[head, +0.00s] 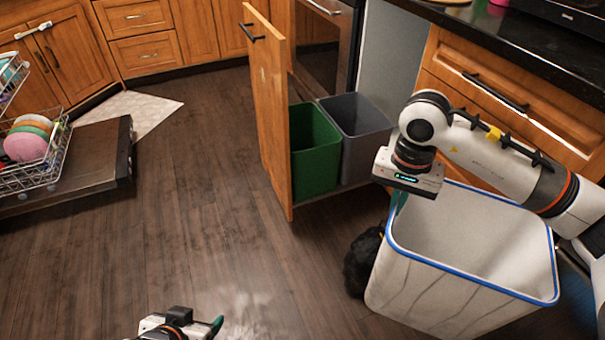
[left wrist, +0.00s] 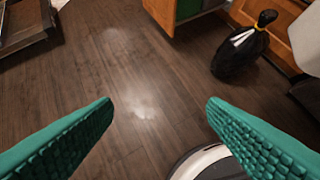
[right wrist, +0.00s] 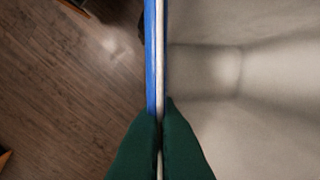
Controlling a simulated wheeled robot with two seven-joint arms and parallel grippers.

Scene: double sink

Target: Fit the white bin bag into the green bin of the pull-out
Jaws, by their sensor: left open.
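The white bin bag (head: 410,290) hangs open-mouthed at the right of the head view, its blue rim facing up.
A grey bin (head: 358,125) stands beside the green bin. An open dishwasher door (head: 85,160) with a dish rack is at left. The middle floor is clear.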

